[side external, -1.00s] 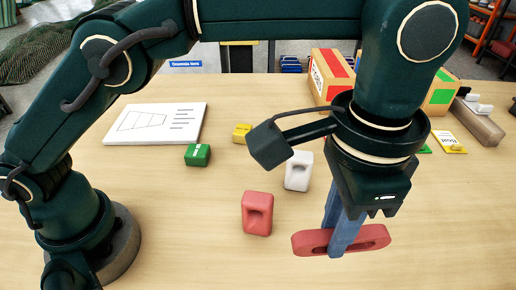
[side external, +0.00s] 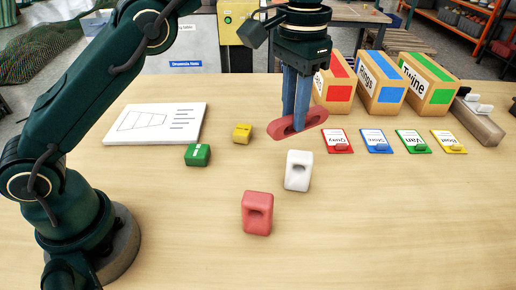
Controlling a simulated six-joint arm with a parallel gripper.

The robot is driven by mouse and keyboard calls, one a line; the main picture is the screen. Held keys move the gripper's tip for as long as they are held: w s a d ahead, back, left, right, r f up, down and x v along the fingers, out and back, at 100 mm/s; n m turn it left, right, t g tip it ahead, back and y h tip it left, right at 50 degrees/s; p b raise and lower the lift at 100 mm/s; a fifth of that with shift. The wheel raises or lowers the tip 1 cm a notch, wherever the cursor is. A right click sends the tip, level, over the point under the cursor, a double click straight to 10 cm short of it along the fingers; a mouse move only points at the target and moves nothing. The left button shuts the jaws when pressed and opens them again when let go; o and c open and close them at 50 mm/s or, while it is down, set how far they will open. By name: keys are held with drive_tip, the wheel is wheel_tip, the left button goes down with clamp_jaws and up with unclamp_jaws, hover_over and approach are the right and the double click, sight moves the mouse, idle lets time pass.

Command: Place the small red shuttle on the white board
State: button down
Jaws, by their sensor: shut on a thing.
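The small red shuttle (side external: 312,119) is a flat, rounded red bar with a slot. My gripper (side external: 296,125) is shut on it and holds it in the air above the table, behind the white block. The fingers cover part of its middle. The white board (side external: 190,135) lies flat at the left of the table, with a drawn net outline and lines of text. The shuttle is well to the right of the board.
A white block (side external: 298,171), a red block (side external: 257,213), a green block (side external: 198,155) and a yellow block (side external: 242,133) stand on the table. Labelled boxes (side external: 383,95) and coloured cards (side external: 377,146) are at the right.

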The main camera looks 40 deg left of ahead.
drive_tip(key=w+a+n, duration=0.2)
drive_tip(key=a+n, duration=0.2)
drive_tip(key=a, duration=0.9)
drive_tip(key=n, duration=0.8)
hover_over(156, 123)
drive_tip(key=f, duration=0.2)
wheel_tip(156, 123, down, 11)
drive_tip(key=shift+f, duration=0.1)
drive_tip(key=shift+f, duration=0.2)
drive_tip(key=c, duration=0.7)
unclamp_jaws()
drive_tip(key=shift+a, duration=0.1)
drive_tip(key=shift+c, duration=0.2)
